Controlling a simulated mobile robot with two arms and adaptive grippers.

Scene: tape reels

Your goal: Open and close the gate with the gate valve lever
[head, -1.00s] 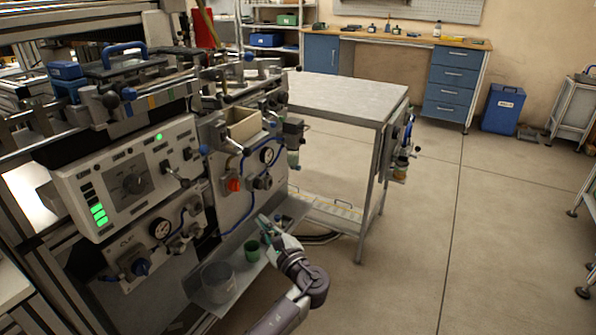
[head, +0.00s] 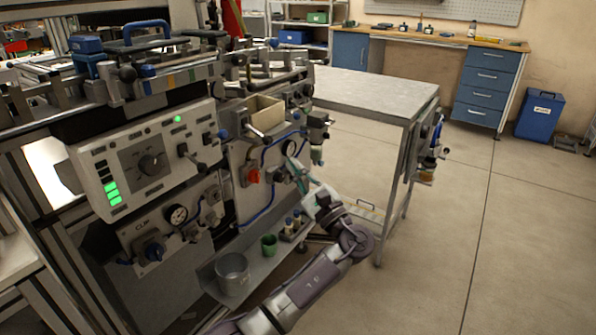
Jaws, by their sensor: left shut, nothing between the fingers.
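My left gripper (head: 291,163) is shut and empty. It is raised in front of the right-hand panel, its fingertips close to the small gauge (head: 289,147) and dark fittings there; I cannot tell if they touch. A beige open hopper (head: 265,112) sits at the top of this panel. A lever (head: 256,133) with a pale handle sticks out below the hopper's left side, and a red knob (head: 253,176) is lower down. I cannot tell for certain which part is the gate valve lever. The gate itself cannot be made out. My right gripper is not in view.
A control panel (head: 140,165) with green lights stands left of the hopper. A metal cup (head: 233,272) and a green cup (head: 269,244) stand on the low shelf below. A metal table (head: 375,92) is behind to the right.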

